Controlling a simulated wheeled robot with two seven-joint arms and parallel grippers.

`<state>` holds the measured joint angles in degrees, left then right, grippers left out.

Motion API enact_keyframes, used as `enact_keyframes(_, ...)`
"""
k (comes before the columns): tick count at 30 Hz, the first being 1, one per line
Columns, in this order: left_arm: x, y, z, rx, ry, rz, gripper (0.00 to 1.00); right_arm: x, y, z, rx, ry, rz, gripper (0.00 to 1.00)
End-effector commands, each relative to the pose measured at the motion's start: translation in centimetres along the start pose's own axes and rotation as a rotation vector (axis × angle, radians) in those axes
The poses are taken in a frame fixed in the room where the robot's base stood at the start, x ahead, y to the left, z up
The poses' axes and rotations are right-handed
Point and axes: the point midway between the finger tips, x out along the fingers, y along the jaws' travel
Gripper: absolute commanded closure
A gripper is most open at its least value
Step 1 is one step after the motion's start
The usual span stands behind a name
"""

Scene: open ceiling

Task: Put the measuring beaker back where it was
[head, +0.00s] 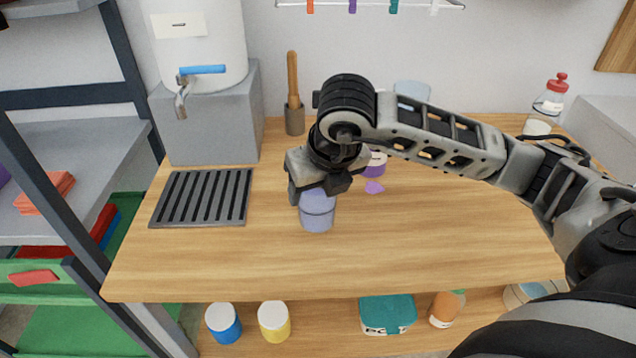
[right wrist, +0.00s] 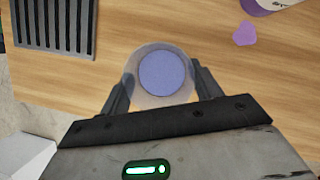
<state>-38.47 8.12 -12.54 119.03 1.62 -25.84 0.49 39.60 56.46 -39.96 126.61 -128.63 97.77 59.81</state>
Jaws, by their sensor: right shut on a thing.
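The measuring beaker (head: 317,216) is a translucent cup with bluish-purple contents, upright at the middle of the wooden table. My right gripper (head: 318,196) comes down over it from above and is shut on it. In the right wrist view the beaker (right wrist: 163,78) shows from above between the two fingers (right wrist: 160,88), with a round purple surface inside. Its upper part is hidden by the gripper in the head view. I cannot tell whether its base touches the table (head: 420,250). My left gripper is not in view.
A slotted drain tray (head: 202,198) lies left of the beaker, below the dispenser tap (head: 182,98). A purple-labelled jar (head: 376,165) and a purple heart-shaped patch (head: 374,187) are behind right. The table's front right is clear.

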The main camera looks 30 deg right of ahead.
Motion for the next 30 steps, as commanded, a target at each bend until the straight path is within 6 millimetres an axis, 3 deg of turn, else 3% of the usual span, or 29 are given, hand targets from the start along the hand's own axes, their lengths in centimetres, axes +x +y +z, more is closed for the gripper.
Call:
enact_keyframes(10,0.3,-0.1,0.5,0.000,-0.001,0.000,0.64,0.4,0.0,-0.2,0.001,-0.002,0.001,0.68)
enact_keyframes(11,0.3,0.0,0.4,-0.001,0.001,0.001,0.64,0.4,0.0,-0.2,0.001,-0.001,0.000,0.34)
enact_keyframes(13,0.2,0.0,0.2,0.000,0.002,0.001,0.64,0.3,0.0,-0.1,0.000,-0.001,0.000,0.15)
enact_keyframes(25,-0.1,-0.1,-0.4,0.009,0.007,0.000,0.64,-0.4,0.1,0.1,0.000,-0.002,0.001,0.15)
enact_keyframes(30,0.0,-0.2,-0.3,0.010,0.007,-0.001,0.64,-3.3,0.0,0.1,-0.001,-0.007,0.002,0.15)
